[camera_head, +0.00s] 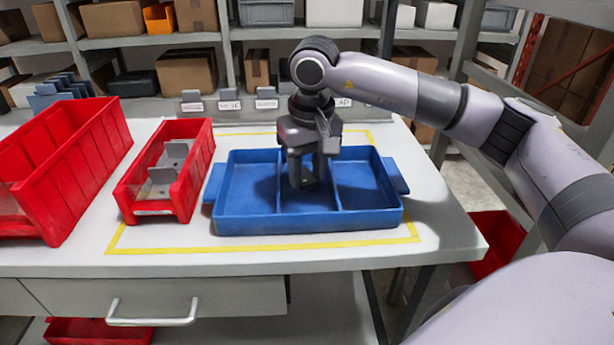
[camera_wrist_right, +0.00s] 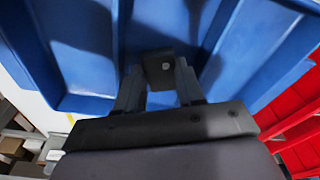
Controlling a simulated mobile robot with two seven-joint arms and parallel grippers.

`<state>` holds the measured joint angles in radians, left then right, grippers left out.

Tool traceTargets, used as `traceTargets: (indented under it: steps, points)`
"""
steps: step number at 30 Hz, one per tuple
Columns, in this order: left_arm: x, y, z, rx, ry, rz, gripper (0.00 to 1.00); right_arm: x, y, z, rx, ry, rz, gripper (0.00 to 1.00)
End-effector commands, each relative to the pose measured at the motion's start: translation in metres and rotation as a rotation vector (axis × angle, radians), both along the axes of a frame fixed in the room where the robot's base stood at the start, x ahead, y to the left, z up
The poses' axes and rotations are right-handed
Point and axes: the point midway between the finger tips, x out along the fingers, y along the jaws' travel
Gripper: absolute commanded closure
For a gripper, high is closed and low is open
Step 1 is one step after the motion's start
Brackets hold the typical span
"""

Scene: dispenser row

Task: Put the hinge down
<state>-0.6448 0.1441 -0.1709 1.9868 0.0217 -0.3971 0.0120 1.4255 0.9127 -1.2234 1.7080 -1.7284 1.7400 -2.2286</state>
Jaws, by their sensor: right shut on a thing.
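The hinge (camera_wrist_right: 158,68) is a small dark plate with a light round spot, seen between my fingertips in the wrist view. My right gripper (camera_head: 304,182) is shut on it and points down into the middle compartment of the blue tray (camera_head: 310,222). In the wrist view, the fingers of my right gripper (camera_wrist_right: 160,82) reach toward the blue tray floor (camera_wrist_right: 205,20). I cannot tell whether the hinge touches the floor. In the head view the gripper mostly hides the hinge. My left gripper is not in view.
A red bin (camera_head: 178,195) with grey parts (camera_head: 165,175) stands left of the tray, and a larger red bin (camera_head: 80,180) stands farther left. A yellow line (camera_head: 260,247) frames the tray's place on the white table (camera_head: 60,262). Shelves with boxes (camera_head: 188,72) stand behind.

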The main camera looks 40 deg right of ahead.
Motion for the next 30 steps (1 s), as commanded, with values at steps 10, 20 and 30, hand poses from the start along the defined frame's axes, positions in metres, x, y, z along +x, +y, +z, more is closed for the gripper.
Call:
traceTargets:
  steps: [10,20,30]
  points:
    - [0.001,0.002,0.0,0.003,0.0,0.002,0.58,0.0,0.0,-0.016,0.001,-0.001,0.001,0.93]
    - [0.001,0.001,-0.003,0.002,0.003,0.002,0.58,0.0,0.0,-0.019,0.0,0.0,0.001,0.37]
    - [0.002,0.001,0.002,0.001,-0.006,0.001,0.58,-0.001,0.001,-0.002,0.002,-0.005,0.0,0.37]
